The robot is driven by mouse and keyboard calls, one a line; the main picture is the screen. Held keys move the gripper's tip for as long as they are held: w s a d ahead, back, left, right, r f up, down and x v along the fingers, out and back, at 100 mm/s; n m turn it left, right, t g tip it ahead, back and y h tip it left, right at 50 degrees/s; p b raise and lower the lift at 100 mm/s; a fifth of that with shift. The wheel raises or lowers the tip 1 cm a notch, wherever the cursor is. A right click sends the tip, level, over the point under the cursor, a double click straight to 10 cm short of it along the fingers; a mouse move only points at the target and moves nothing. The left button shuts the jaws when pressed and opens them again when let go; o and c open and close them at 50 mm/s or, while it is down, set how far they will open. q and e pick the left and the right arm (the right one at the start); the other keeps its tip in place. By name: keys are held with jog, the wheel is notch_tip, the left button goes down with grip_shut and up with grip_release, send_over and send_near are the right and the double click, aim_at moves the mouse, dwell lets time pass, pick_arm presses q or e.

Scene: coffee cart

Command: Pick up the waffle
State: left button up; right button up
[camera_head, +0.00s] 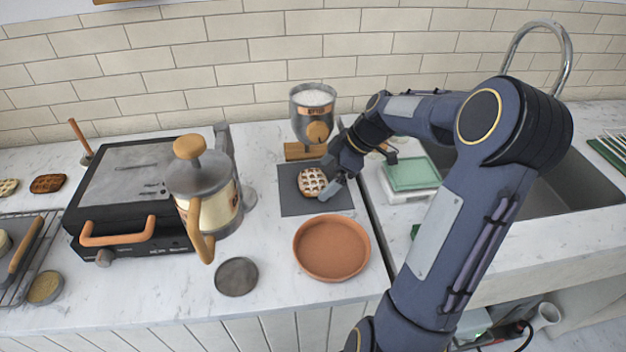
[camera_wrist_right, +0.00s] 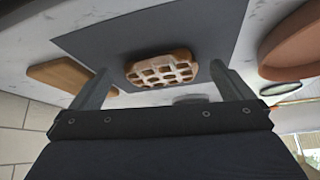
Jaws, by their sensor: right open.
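The waffle (camera_head: 311,181) is golden brown with a square grid and lies on a dark grey mat (camera_head: 296,205) in the middle of the counter. My right gripper (camera_head: 328,184) is over the mat at the waffle's right side in the head view. In the right wrist view the waffle (camera_wrist_right: 160,70) shows beyond and between the two open fingers (camera_wrist_right: 160,88), with a gap on each side. The fingers do not appear to touch it. My left gripper is not in view.
A terracotta dish (camera_head: 332,248) sits in front of the mat. A metal dispenser (camera_head: 312,118) on a wooden base stands behind it. A kettle-like pot (camera_head: 205,190) and black waffle iron (camera_head: 125,205) are at left. A green-topped box (camera_head: 411,174) and sink are at right.

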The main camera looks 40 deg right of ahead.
aim_at(313, 182)
jog(key=shift+w+a+r, duration=0.1)
jog(key=shift+w+a, duration=0.45)
jog(key=shift+a, duration=0.15)
jog(key=shift+w+a+f, duration=0.2)
jog(key=shift+w+f, duration=0.05)
jog(key=shift+f, duration=0.35)
jog(key=c, duration=0.7)
